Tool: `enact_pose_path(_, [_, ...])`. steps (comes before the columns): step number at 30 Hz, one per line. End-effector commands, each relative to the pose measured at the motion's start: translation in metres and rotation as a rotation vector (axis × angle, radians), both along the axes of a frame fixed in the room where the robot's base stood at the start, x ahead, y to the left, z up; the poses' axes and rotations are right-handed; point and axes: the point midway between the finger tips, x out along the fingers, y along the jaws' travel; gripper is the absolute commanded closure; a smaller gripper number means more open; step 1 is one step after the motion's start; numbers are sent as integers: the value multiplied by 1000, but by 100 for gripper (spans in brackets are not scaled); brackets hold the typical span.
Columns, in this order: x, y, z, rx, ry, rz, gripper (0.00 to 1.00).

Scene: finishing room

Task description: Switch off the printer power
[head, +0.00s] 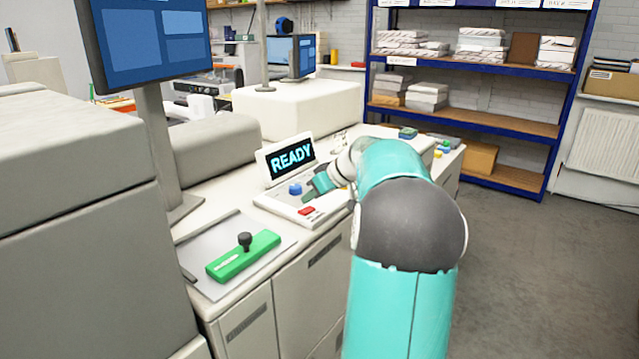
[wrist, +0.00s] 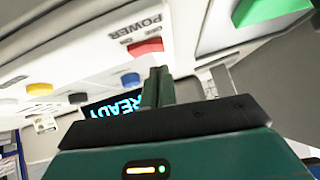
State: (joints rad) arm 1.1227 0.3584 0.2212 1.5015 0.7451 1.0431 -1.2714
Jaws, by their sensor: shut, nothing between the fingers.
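The printer control panel (head: 277,209) sits on the long white machine, with a lit display (head: 291,158) reading READY at its back. A red power switch (head: 306,211) is at the panel's front edge. In the wrist view the red switch (wrist: 146,47) lies beside the word POWER. My gripper (head: 312,190) is above the panel, behind the red switch and close to a blue button (head: 295,188). In the wrist view my gripper (wrist: 158,80) is shut and empty, its tips close to the switch. I cannot tell whether they touch it. My arm hides the panel's right part.
A green block with a black knob (head: 245,243) lies on a grey plate left of the panel. A monitor on a post (head: 155,130) stands at the left. The wrist view also shows a yellow button (wrist: 40,88). Open floor (head: 540,270) lies to the right.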

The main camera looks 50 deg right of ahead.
Motion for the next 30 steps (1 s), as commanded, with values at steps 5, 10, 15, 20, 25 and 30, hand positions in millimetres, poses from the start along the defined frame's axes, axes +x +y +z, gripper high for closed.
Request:
enact_pose_path(5, [-1, 1, -16, -1, 0, -1, 100])
enact_pose_path(10, [-1, 2, -19, -1, -1, -2, 100])
enact_pose_path(15, [-1, 2, -19, -1, -1, -2, 100])
enact_pose_path(20, [-1, 5, -24, -1, -1, 0, 100])
enact_pose_path(25, [-1, 4, -25, 0, 0, 0, 100])
enact_pose_path(30, [0, 0, -25, 0, 1, 0, 100])
